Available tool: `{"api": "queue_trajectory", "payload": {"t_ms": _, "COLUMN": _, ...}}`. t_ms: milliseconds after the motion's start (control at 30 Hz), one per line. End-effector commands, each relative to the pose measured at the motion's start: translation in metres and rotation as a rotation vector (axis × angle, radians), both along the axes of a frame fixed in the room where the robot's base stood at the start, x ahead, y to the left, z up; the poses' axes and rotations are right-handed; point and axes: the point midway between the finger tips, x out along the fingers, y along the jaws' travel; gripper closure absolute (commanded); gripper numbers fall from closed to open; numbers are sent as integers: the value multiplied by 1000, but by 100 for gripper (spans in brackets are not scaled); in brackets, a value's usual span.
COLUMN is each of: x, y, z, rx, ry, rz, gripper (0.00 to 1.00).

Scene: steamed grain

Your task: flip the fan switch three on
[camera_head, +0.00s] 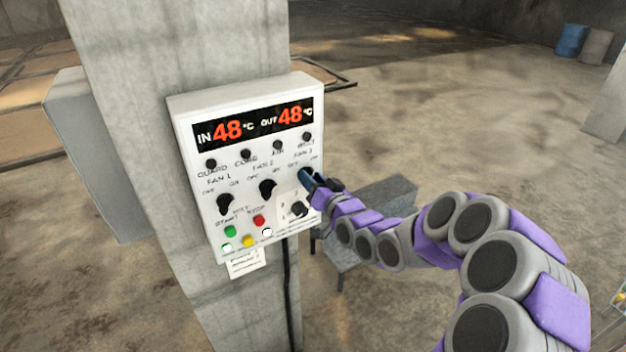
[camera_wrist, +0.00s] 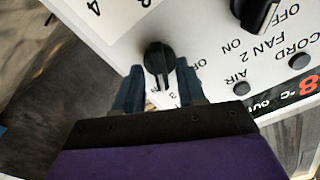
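The white control box (camera_head: 186,128) hangs on a concrete column and shows IN 48 and OUT 48. My gripper (camera_head: 312,180) is at its right side, below the FAN 3 label, and hides most of that switch in the head view. In the wrist view the black fan switch three (camera_wrist: 158,60) stands out from the panel. My gripper (camera_wrist: 158,84) is open, its two blue fingers on either side of the switch's lower part. I cannot tell whether they touch it. The FAN 1 switch (camera_head: 225,204) and FAN 2 switch (camera_head: 267,188) are to the left.
A black selector knob (camera_head: 299,209) sits just below my gripper. Green (camera_head: 230,231), yellow (camera_head: 248,241) and red (camera_head: 259,220) buttons are at the lower left of the panel. A grey bench-like object (camera_head: 385,200) stands behind my arm. Open floor lies to the right.

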Motion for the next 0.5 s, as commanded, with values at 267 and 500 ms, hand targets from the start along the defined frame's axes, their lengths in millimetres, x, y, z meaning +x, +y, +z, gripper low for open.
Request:
{"api": "queue_trajectory", "payload": {"t_ms": 267, "x": 0, "y": 0, "z": 0, "rx": 0, "ry": 0, "rz": 0, "gripper": 87}}
{"api": "queue_trajectory", "payload": {"t_ms": 500, "x": 0, "y": 0, "z": 0, "rx": -1, "ry": 1, "rz": 0, "gripper": 100}}
